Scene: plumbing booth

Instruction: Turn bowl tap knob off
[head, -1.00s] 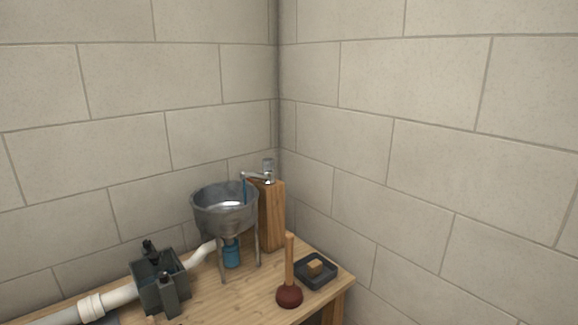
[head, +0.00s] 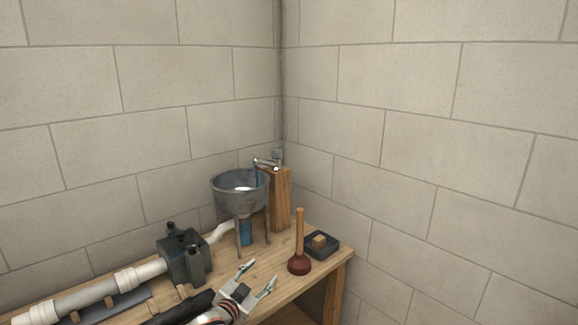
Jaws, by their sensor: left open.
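The grey metal bowl (head: 239,190) stands on legs at the back of the wooden bench. The tap (head: 266,162) sits on a wooden post (head: 281,200) just right of the bowl, with its spout over the bowl. A small grey knob (head: 277,154) is on top of the tap. A thin blue stream of water (head: 257,177) runs from the spout into the bowl. My left gripper (head: 256,278) is open and empty, low over the front of the bench, well apart from the tap. My right gripper is not in view.
A plunger (head: 300,255) stands upright on the bench, with a dark tray (head: 322,245) holding a tan block (head: 320,240) to its right. A dark pump-like box (head: 184,256) joins a white pipe (head: 139,275) at left. A blue cylinder (head: 246,233) stands below the bowl.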

